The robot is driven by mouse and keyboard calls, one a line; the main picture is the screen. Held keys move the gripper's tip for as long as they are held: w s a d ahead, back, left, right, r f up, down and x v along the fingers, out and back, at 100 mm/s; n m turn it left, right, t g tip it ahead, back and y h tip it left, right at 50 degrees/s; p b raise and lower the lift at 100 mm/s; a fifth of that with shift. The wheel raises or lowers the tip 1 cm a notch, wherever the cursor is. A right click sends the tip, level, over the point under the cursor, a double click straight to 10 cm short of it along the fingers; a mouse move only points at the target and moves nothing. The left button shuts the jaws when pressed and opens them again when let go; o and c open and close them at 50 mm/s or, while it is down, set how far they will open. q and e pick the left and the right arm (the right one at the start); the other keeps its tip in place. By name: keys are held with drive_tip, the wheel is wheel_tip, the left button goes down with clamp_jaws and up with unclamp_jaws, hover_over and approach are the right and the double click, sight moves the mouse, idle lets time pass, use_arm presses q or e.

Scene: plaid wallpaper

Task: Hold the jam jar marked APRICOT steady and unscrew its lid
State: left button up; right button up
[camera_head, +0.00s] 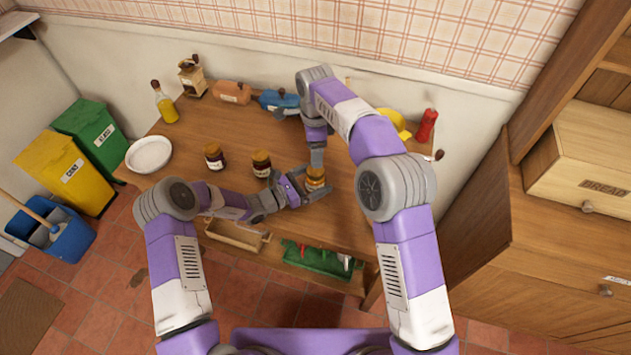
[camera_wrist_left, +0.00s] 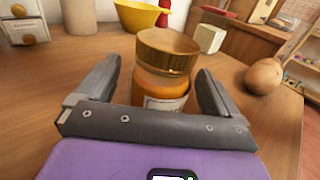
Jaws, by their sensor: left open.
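An orange jam jar (camera_head: 315,182) with a gold lid stands upright on the wooden table (camera_head: 345,230). In the left wrist view the jar (camera_wrist_left: 160,88) shows its lid on and part of a pale label, whose word I cannot read. My left gripper (camera_head: 305,190) is open, with one finger on each side of the jar; in the wrist view a gap shows at least beside the right finger. My right gripper (camera_head: 317,157) points down just above the lid in the head view. Its fingers are too small and hidden to judge, and it is outside the wrist view.
Two dark jars (camera_head: 214,157) (camera_head: 261,163) stand left of the orange one. A white plate (camera_head: 149,154), an oil bottle (camera_head: 165,104) and a yellow bowl (camera_wrist_left: 138,16) are farther off. A round brown item (camera_wrist_left: 264,76) and a pale block (camera_wrist_left: 208,38) are near the jar.

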sight(315, 170)
use_arm(q)
drive_tip(key=shift+c, duration=0.4)
clamp_jaws()
use_arm(e)
drive_tip(key=n, duration=0.4)
drive_tip(key=shift+n, duration=0.4)
drive_tip(key=n, duration=0.4)
drive_tip(key=shift+f, duration=4)
drive_tip(key=shift+c, duration=0.2)
